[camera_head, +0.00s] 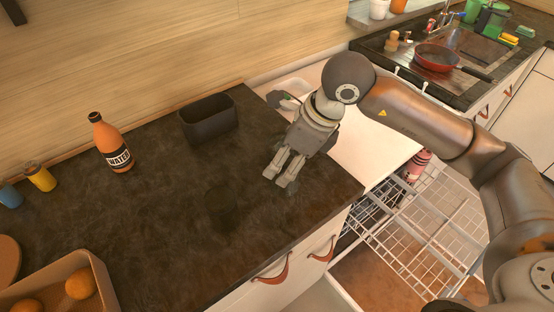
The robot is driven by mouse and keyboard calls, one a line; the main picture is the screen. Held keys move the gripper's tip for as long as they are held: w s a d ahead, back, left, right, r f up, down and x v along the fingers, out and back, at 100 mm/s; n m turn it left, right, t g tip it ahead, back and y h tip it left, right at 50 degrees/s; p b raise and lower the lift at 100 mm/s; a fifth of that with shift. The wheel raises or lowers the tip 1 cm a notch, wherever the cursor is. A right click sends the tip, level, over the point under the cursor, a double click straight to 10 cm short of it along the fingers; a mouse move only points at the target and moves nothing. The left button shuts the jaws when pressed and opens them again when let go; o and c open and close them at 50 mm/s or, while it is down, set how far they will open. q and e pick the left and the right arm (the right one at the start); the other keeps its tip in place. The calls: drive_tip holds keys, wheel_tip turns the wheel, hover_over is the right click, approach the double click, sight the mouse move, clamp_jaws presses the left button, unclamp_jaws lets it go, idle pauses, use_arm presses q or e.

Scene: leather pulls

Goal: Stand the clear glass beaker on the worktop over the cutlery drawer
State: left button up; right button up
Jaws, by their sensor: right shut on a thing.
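My right gripper (280,181) reaches in from the right and points down over the dark worktop (150,230), near its right end. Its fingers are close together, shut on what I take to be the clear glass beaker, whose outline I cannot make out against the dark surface. A faint dark round patch (222,206) shows on the worktop left of the fingers; I cannot tell whether it is glass or shadow. Drawer fronts with leather pulls (272,276) are below the worktop's front edge; I cannot tell which is the cutlery drawer. My left gripper is not in view.
A black bin (208,118) and an orange bottle (111,143) stand at the back. A yellow jar (40,176) and a fruit crate (97,272) are left. Pulled-out wire racks (430,240) lie right of the worktop. A red pan (437,57) sits farther off. The middle worktop is mostly free.

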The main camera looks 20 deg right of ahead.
drive_tip(key=w+f+p, duration=0.1)
drive_tip(key=w+f, duration=0.1)
drive_tip(key=w+f+p, duration=0.1)
drive_tip(key=f, duration=0.2)
drive_tip(key=w+f+p, duration=0.1)
drive_tip(key=w+f, duration=0.1)
drive_tip(key=f, duration=0.1)
drive_tip(key=shift+w+d+f+p, duration=0.1)
drive_tip(key=shift+w+d+p, duration=0.2)
drive_tip(key=shift+w+d, duration=0.1)
drive_tip(key=shift+f, duration=0.5)
drive_tip(key=o, duration=1.3)
drive_tip(key=shift+c, duration=0.2)
